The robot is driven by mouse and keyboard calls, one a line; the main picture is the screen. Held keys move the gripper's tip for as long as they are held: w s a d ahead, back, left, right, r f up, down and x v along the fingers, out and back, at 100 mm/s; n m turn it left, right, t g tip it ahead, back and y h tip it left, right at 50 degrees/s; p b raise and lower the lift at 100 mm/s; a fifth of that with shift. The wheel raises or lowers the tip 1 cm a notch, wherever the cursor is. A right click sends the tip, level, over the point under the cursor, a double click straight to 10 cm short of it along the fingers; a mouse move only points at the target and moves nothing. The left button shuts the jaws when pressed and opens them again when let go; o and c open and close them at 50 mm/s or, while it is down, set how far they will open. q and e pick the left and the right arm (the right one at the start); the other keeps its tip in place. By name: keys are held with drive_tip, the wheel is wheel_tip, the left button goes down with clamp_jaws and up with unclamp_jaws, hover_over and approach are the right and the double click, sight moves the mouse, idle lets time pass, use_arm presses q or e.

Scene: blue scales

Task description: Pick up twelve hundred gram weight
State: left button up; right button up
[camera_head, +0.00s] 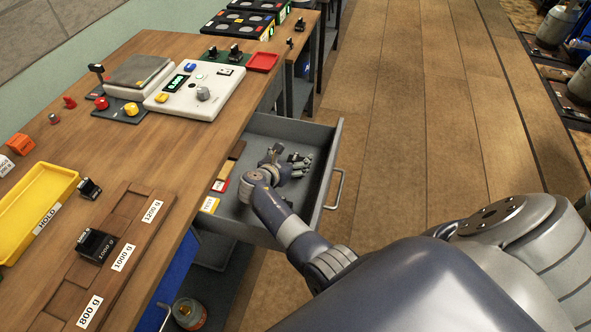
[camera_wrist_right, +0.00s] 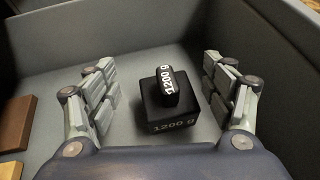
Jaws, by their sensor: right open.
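The 1200 gram weight (camera_wrist_right: 168,102) is a black block with a smaller black knob on top, both marked "1200 g". It stands upright on the floor of an open grey drawer (camera_head: 331,160). My right gripper (camera_wrist_right: 172,98) is open above it, with one finger on each side and a gap to the weight on both sides. In the head view my right gripper (camera_head: 290,165) reaches down into the drawer and largely hides the weight. My left gripper is not in view.
A wooden rack (camera_head: 70,272) on the table has labelled slots; the 1000 g slot holds a black weight (camera_head: 97,246), and the 1200 g slot is empty. A yellow tray (camera_head: 62,180) and a scale (camera_head: 140,70) stand on the table. Drawer walls surround my right gripper.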

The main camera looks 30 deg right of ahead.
sight(298, 155)
drive_tip(key=b+x, duration=0.2)
drive_tip(key=x, duration=0.1)
drive_tip(key=shift+d+f+b, duration=0.15)
drive_tip(key=shift+d+b, duration=0.1)
drive_tip(key=shift+b, duration=0.15)
drive_tip(key=shift+w+d+f+b, duration=0.15)
drive_tip(key=shift+w+d+b, duration=0.2)
drive_tip(key=shift+d, duration=0.2)
drive_tip(key=shift+s, duration=0.1)
clamp_jaws()
drive_tip(key=shift+r, duration=0.25)
